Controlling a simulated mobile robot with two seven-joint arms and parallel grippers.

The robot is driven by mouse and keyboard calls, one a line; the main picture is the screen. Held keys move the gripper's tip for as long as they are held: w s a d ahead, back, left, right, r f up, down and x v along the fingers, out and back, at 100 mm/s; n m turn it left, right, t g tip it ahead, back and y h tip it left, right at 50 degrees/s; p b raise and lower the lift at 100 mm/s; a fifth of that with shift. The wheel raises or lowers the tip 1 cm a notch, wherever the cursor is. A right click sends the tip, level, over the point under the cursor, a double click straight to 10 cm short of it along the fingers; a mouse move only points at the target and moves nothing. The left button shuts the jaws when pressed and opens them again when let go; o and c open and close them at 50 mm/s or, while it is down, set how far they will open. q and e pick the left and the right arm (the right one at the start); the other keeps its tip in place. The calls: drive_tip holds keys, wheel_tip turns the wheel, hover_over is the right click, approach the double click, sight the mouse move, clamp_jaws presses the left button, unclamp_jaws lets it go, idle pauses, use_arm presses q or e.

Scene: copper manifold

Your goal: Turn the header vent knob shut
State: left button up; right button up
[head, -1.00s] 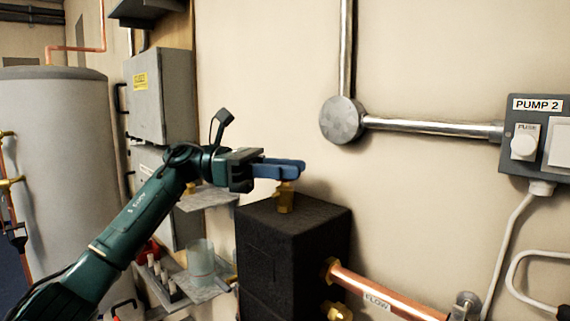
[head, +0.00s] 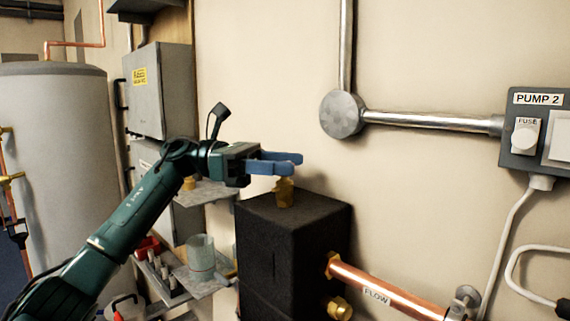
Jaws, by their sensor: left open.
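The header vent (head: 284,193) is a small brass fitting standing upright on top of the black header block (head: 294,240). My left gripper (head: 298,163) reaches in from the left with its blue fingers level. The fingers are open, with a narrow gap between them, at the top of the brass vent. They hide the vent's upper end, so I cannot tell whether they touch the knob or stand just above it. My right gripper is not in the head view.
A copper pipe labelled FLOW (head: 385,296) leaves the block to the right, above another brass fitting (head: 339,308). The wall is close behind. A shelf (head: 207,281) with a clear beaker (head: 201,257) lies left of the block, below my arm. The PUMP 2 box (head: 538,140) is far right.

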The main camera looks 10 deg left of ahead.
use_arm(q)
drive_tip(key=a+b, duration=0.1)
drive_tip(key=a, duration=1.1)
drive_tip(key=shift+w+a, duration=0.25)
drive_tip(key=shift+w, duration=0.05)
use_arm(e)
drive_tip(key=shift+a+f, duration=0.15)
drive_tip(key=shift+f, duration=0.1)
